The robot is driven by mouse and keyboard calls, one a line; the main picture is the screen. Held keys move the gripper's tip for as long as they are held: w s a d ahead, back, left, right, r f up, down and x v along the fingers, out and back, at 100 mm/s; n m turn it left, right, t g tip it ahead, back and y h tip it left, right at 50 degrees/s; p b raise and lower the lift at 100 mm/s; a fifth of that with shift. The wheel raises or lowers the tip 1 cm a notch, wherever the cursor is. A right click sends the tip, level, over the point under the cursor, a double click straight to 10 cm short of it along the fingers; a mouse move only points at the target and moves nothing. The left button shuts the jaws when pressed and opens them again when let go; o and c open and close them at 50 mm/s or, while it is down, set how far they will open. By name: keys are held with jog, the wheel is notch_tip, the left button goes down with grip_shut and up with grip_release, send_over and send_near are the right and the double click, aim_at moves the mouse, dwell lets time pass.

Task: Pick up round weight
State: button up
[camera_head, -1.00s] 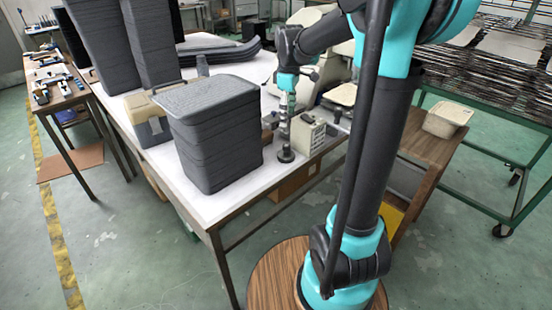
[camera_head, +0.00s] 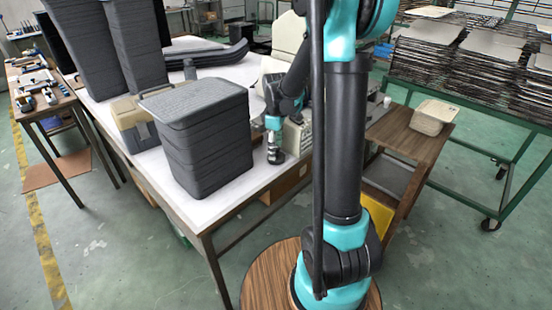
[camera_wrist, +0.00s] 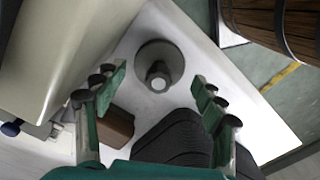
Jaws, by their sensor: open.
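The round weight (camera_wrist: 170,52) is a dark grey disc with a narrower neck and a pale-topped knob. It stands upright on the white table (camera_wrist: 205,38), and its base also shows near the table's front edge in the head view (camera_head: 275,156). My gripper (camera_wrist: 158,84) is open, with one green finger on each side of the picture. The weight lies between and beyond the fingertips, with its knob nearly midway between them. In the head view my gripper (camera_head: 272,138) is just above the weight, and I cannot tell whether it touches.
A stack of dark grey trays (camera_head: 205,140) stands close left of the weight. A beige box (camera_head: 297,138) stands close to its right. A small brown block (camera_wrist: 116,125) lies near my left finger. The table's front edge is near.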

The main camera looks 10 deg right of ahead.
jog(key=shift+f, duration=1.55)
jog(key=c, duration=1.5)
jog(key=shift+o, duration=0.2)
jog(key=shift+w+r, duration=0.1)
jog(key=shift+r, duration=0.05)
